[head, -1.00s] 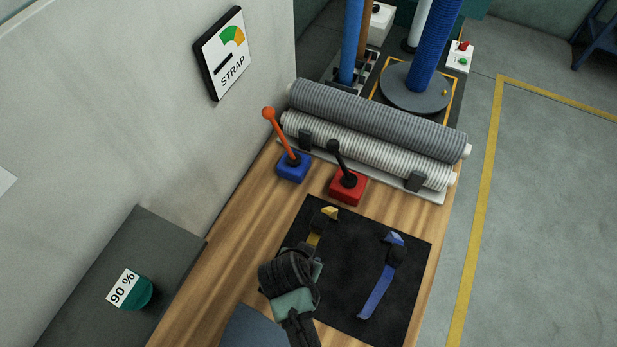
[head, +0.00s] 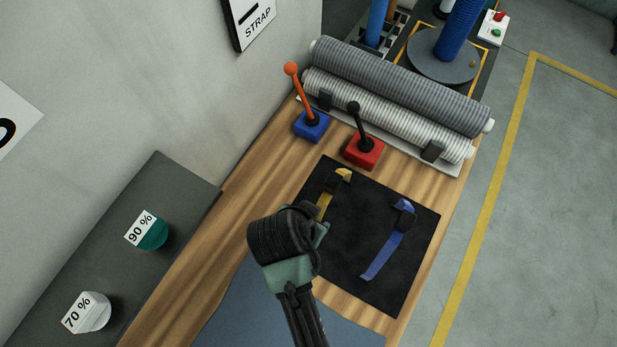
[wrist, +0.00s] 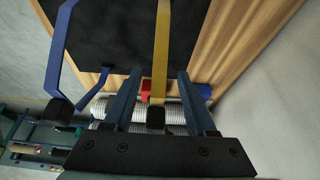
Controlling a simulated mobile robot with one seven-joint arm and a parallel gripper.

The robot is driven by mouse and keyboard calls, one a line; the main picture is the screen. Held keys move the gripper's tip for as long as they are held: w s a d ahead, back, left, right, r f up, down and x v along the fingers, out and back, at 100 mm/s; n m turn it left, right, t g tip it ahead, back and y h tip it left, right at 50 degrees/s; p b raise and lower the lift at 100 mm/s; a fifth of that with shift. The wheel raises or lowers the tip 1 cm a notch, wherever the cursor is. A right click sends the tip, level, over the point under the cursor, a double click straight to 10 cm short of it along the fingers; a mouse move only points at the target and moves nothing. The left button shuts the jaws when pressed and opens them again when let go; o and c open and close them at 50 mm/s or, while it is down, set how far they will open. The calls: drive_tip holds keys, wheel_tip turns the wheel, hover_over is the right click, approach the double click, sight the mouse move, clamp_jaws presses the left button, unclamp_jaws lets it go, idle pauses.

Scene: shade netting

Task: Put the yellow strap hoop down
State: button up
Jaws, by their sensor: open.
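The yellow strap hoop (head: 324,203) with a black buckle is at the left part of the black mat (head: 350,240); its near part is hidden behind my gripper. In the wrist view the yellow strap (wrist: 161,50) runs between my fingers, with its black buckle low between them. My gripper (wrist: 159,73) is open, with a visible gap on each side of the strap. In the head view my gripper (head: 318,232) is over the mat's left edge, its fingers largely hidden. A blue strap hoop (head: 386,254) is on the mat to the right.
A blue-based lever (head: 312,127) and a red-based lever (head: 364,151) stand beyond the mat, before rolls of netting (head: 400,85). A wall with a STRAP sign (head: 252,20) is on the left. A dark ledge (head: 165,195) bears 90 % and 70 % knobs.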

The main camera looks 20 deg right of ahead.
drive_tip(key=w+a+r+n+t, duration=0.2)
drive_tip(key=w+r+t, duration=0.3)
drive_tip(key=r, duration=0.7)
drive_tip(key=w+a+r+n+t+y, duration=0.1)
drive_tip(key=w+r+t, duration=0.3)
drive_tip(key=w+r, duration=0.55)
drive_tip(key=w+a+r+n+t, duration=0.2)
drive_tip(key=w+r+t, duration=0.2)
drive_tip(key=r, duration=1)
drive_tip(key=s+a+r+n+t+y, duration=0.1)
drive_tip(key=s+r+t, duration=0.2)
drive_tip(key=r, duration=0.7)
drive_tip(key=s+a+r+n+t, duration=0.1)
drive_tip(key=s+r+t, duration=0.3)
drive_tip(key=r, duration=0.7)
drive_tip(key=s+a+r+n+t+y, duration=0.1)
drive_tip(key=s+r+n+t, duration=0.2)
drive_tip(key=r, duration=0.8)
drive_tip(key=shift+s+a+t+y, duration=0.3)
drive_tip(key=shift+s+t, duration=0.2)
drive_tip(key=shift+t, duration=0.3)
drive_tip(key=shift+d+f, duration=0.1)
drive_tip(key=shift+f, duration=0.05)
